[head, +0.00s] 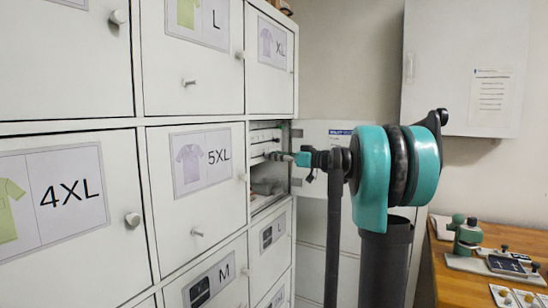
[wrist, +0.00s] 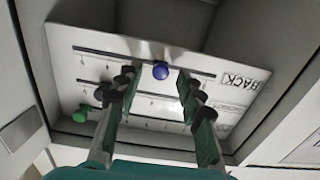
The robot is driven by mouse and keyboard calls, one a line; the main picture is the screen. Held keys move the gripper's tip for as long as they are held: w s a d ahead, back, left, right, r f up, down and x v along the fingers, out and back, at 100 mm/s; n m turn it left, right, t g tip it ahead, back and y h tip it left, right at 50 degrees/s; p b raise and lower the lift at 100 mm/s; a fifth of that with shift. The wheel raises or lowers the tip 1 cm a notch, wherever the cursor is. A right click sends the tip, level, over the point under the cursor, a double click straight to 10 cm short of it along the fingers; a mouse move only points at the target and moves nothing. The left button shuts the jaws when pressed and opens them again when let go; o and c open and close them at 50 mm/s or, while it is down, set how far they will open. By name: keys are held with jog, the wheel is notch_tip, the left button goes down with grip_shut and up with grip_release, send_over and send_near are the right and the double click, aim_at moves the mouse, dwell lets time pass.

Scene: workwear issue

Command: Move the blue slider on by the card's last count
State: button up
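The blue slider (wrist: 161,70) is a round knob on the upper slot of a white slotted panel (wrist: 70,60) in the wrist view. My gripper (wrist: 159,84) is open, one finger on each side of the blue knob, with a gap to it on both sides. Whether the fingertips reach as deep as the knob is hard to tell. A green knob (wrist: 80,114) sits lower left on the panel. In the head view my gripper (head: 274,156) reaches into the open locker compartment (head: 268,188); the blue knob cannot be made out there. No card with counts is legible.
A label reading BACK (wrist: 243,83) is at the panel's right, with small tick marks under the slots. Closed locker doors (head: 197,165) surround the compartment; its open door (head: 313,133) stands at the right. A printed sheet (head: 490,103) hangs on the wall cabinet. A wooden bench (head: 455,285) holds small devices.

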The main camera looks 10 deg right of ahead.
jog(key=shift+w+a, duration=0.2)
jog(key=shift+a, duration=0.05)
jog(key=shift+c, duration=0.6)
grip_shut()
